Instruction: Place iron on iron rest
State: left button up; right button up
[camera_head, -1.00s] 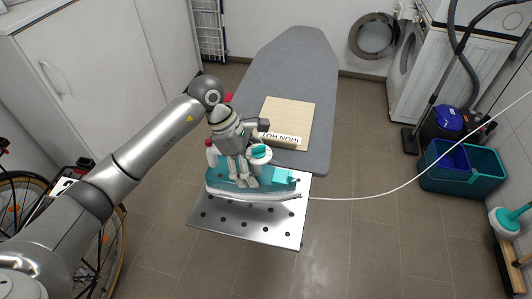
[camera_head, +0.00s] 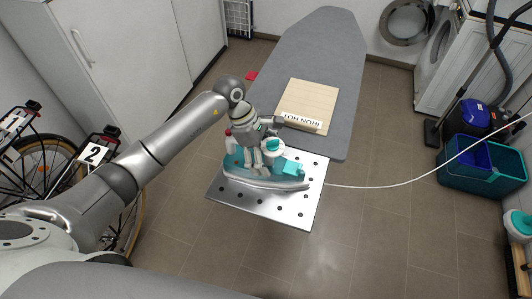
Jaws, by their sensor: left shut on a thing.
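The teal and silver iron (camera_head: 291,170) is at the perforated metal iron rest (camera_head: 272,209) at the near end of the ironing board (camera_head: 340,62). My left gripper (camera_head: 263,168) is shut on the iron from above. The iron lies over the far part of the plate. I cannot tell whether its sole touches the plate, and the gripper hides part of its handle. My right gripper is not in view.
The white cord (camera_head: 400,184) runs right from the rest. Bicycles (camera_head: 55,160) stand left; teal crates (camera_head: 482,165) stand right. The near floor is clear.

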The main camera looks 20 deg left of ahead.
pick_arm(q)
jog(key=o, duration=1)
jog(key=shift+f, duration=0.1)
jog(key=o, duration=0.5)
jog(key=shift+s, duration=0.1)
jog(key=shift+c, duration=0.2)
jog(key=shift+r, duration=0.25)
jog(key=shift+a+r, duration=0.2)
jog(key=shift+r, duration=0.1)
jog(key=b+v, duration=0.3)
jog(key=v, duration=0.8)
jog(key=shift+r, duration=0.15)
